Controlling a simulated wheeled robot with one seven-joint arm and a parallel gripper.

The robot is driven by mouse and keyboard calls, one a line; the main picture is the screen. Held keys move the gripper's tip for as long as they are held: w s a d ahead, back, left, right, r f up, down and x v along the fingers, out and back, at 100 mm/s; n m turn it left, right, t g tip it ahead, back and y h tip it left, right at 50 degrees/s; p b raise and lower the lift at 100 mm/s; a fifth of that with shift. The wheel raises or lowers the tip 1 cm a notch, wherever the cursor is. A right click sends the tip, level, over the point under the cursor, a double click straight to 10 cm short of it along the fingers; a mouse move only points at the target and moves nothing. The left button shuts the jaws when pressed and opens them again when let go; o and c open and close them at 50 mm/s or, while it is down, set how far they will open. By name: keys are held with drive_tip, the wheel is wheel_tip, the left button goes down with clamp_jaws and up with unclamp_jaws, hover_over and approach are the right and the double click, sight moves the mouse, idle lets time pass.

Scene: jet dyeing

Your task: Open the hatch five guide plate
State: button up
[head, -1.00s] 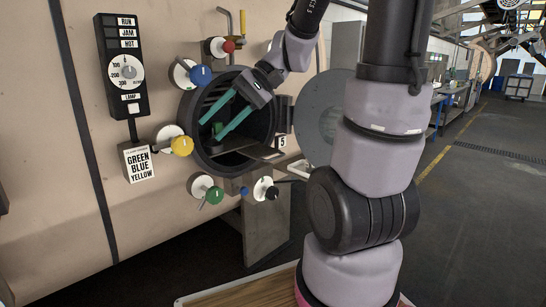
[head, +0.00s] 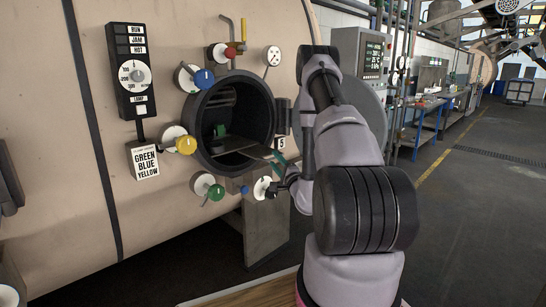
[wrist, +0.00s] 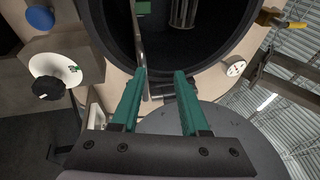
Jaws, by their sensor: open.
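The round hatch (head: 240,95) labelled 5 is open, with a dark interior. The guide plate (head: 258,151) is a flat grey plate sticking out of the lower part of the opening, with a green piece (head: 219,131) behind it inside. In the wrist view the plate (wrist: 141,45) shows nearly edge-on, running down to the left finger. My gripper (head: 278,158) is at the plate's outer right end, mostly hidden behind my arm. Its teal fingers (wrist: 160,75) are apart in the wrist view. The plate's near edge appears between them, close to the left finger; I cannot tell contact.
The round grey hatch door (head: 370,105) stands swung open on the right, partly behind my arm. Blue (head: 203,77), yellow (head: 186,145), green (head: 216,192) and red (head: 228,47) knobs surround the opening. A black knob (wrist: 47,88) is left of my fingers.

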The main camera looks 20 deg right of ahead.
sight(262, 153)
drive_tip(key=w+d+h, duration=0.2)
drive_tip(key=w+d, duration=0.1)
drive_tip(key=w, duration=0.6)
drive_tip(key=shift+w+f+m, duration=0.3)
drive_tip(key=shift+f+m, duration=0.1)
drive_tip(key=shift+f, duration=0.05)
clamp_jaws()
drive_tip(key=shift+w+r, duration=0.1)
drive_tip(key=shift+r, duration=0.15)
idle(0.9)
